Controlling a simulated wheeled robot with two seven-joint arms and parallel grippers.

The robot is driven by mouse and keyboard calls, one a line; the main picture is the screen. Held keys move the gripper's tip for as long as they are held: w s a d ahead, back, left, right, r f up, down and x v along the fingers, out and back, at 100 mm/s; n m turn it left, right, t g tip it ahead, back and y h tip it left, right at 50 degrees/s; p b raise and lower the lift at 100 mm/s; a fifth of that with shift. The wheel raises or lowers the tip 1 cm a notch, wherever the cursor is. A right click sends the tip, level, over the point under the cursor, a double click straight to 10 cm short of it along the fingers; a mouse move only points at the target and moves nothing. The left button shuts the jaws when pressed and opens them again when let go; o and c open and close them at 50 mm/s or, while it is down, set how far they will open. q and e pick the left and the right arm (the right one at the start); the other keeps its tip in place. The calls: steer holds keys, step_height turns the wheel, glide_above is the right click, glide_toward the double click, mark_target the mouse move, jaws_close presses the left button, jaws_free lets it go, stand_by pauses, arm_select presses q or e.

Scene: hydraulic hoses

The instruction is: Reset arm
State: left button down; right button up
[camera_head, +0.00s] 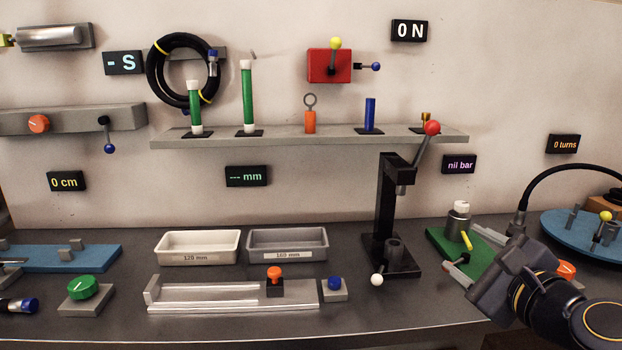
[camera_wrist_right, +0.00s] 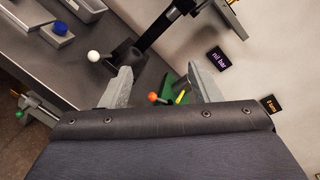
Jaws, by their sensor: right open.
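My right gripper (camera_head: 472,258) is at the right of the bench, over the front of the green base (camera_head: 447,246) that carries a white-capped fitting (camera_head: 460,210) and a yellow lever (camera_head: 467,240). In the right wrist view the open fingers (camera_wrist_right: 160,87) reach toward the green base (camera_wrist_right: 172,84), the yellow lever and an orange knob (camera_wrist_right: 154,97). I cannot tell whether they touch anything. My left gripper is not in view.
A black press (camera_head: 388,215) with a red-ball lever (camera_head: 431,128) stands left of my gripper. A blue round plate (camera_head: 575,236) with a black hose lies right. Two trays (camera_head: 197,248) (camera_head: 287,246) and a metal slide (camera_head: 220,297) occupy the middle. A shelf (camera_head: 290,140) runs above.

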steer(key=s+a+f+n+g, duration=0.2)
steer(key=s+f+n+g, duration=0.3)
steer(key=s+f+n, duration=0.55)
steer(key=s+a+f+n+g, duration=0.2)
steer(key=s+f+n+g, duration=0.3)
steer(key=s+f+n, duration=0.55)
step_height(320, 180, up, 15)
steer(key=n+p, duration=0.1)
steer(key=p, duration=1.6)
steer(key=shift+w+d+y, duration=0.2)
steer(key=shift+w+y, duration=0.1)
